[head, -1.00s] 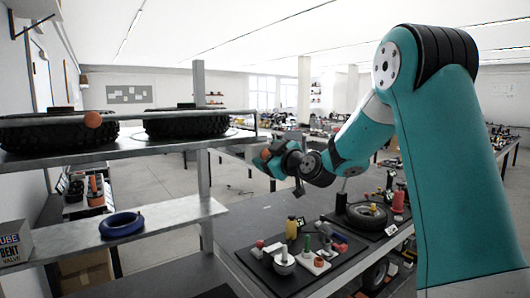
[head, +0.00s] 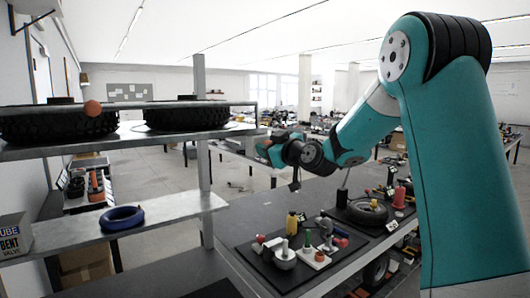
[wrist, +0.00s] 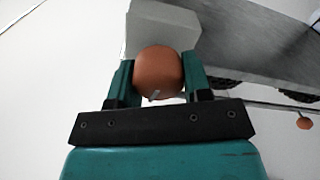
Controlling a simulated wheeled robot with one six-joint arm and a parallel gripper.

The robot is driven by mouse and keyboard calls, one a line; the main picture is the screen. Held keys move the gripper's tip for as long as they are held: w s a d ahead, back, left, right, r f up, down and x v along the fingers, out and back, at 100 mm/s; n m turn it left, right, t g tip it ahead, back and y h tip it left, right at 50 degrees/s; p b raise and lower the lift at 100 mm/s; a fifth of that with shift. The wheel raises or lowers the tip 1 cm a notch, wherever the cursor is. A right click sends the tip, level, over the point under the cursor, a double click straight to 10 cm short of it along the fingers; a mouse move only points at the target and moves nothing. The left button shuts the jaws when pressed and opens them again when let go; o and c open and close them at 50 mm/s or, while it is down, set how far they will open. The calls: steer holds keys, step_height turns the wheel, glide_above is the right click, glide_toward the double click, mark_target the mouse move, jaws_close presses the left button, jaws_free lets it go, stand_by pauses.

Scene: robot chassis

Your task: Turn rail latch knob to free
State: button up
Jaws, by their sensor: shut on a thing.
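In the head view, a rail (head: 160,104) runs along the front of the upper shelf. My gripper (head: 266,147) is at the rail's right end. In the wrist view, an orange round knob (wrist: 158,70) sits between the two teal fingers of my gripper (wrist: 160,78), which are shut on it. A short pale mark shows on the knob's near edge. A second orange knob (head: 92,108) is near the rail's left part and also shows at the right in the wrist view (wrist: 304,122). The latch behind the held knob is mostly hidden.
Two tyres (head: 186,118) lie on the upper shelf (head: 130,136) behind the rail. A blue ring (head: 122,218) lies on the lower shelf. A post (head: 201,90) stands left of my gripper. The workbench (head: 250,212) below carries trays with small parts.

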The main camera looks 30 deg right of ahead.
steer(key=m+b, duration=0.1)
steer(key=m, duration=0.1)
steer(key=f+m+b, duration=0.1)
steer(key=m+b, duration=0.1)
steer(key=shift+d+f+m, duration=0.15)
steer(key=shift+d+m, duration=0.05)
steer(key=shift+m, duration=0.1)
steer(key=m+b, duration=0.2)
steer(key=m, duration=0.1)
steer(key=shift+m, duration=0.3)
steer(key=m+b, duration=0.1)
steer(key=m, duration=0.2)
steer(key=shift+d+m, duration=0.1)
steer(key=shift+m, duration=2.2)
steer(key=shift+r, duration=0.2)
steer(key=o, duration=0.9)
steer(key=shift+r, duration=0.15)
